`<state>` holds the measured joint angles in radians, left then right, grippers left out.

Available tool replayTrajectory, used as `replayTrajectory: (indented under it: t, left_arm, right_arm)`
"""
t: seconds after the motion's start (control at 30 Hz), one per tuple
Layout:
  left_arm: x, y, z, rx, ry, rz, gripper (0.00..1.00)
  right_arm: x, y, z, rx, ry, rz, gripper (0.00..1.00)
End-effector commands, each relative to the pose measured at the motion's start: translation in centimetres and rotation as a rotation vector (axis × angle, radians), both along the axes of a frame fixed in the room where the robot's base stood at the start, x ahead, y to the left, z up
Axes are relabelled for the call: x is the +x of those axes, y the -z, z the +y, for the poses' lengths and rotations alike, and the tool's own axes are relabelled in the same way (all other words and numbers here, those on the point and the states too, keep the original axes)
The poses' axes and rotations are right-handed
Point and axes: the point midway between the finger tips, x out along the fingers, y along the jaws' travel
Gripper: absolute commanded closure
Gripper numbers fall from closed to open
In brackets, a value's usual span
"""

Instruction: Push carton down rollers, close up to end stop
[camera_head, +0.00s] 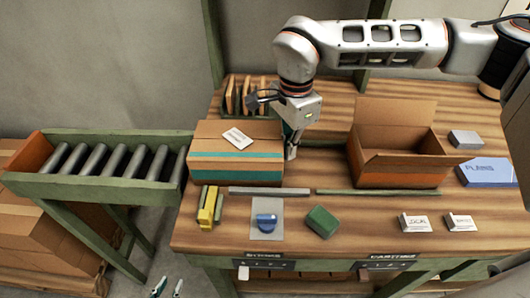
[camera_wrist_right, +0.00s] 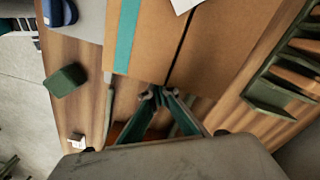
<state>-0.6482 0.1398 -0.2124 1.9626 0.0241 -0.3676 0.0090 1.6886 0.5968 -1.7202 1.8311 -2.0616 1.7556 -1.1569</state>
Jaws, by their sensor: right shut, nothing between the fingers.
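The closed carton (camera_head: 236,150), with a teal stripe and a white label on top, sits on the wooden table at the right end of the roller conveyor (camera_head: 115,163). The rollers are bare. An orange end stop (camera_head: 30,160) stands at the conveyor's far left end. My right gripper (camera_head: 291,152) is shut and empty, pointing down beside the carton's right side. In the right wrist view the fingertips (camera_wrist_right: 160,95) are at the edge of the carton (camera_wrist_right: 150,45); I cannot tell whether they touch. My left gripper (camera_head: 167,288) shows only its fingertips, apart and empty, at the bottom edge.
An open carton (camera_head: 400,165) stands to the right of my right gripper. Metal strips (camera_head: 268,191), a stamp on a grey pad (camera_head: 266,221), a green block (camera_head: 322,221) and yellow-green items (camera_head: 208,207) lie in front. A slotted rack (camera_head: 245,95) stands behind the closed carton.

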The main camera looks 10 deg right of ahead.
Motion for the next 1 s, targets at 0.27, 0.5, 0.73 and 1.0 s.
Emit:
replayTrajectory:
  t: [0.27, 0.5, 0.73, 1.0]
  left_arm:
    - [-0.1, 0.3, 0.0, 0.000, 0.001, 0.002, 0.76]
    - [-0.2, 0.5, 0.0, 0.000, 0.000, 0.004, 0.76]
    - [-0.2, 0.8, 0.0, 0.000, 0.000, 0.006, 0.76]
    - [-0.3, 1.1, 0.0, 0.000, -0.001, 0.009, 0.76]
  right_arm:
    - [0.7, 0.0, 2.8, 0.000, -0.003, -0.001, 1.00]
    - [1.4, 0.0, 5.1, 0.001, -0.002, -0.002, 1.00]
    - [1.9, 0.0, 7.3, 0.000, -0.002, -0.001, 1.00]
    - [2.6, 0.0, 9.9, 0.001, -0.002, -0.002, 1.00]
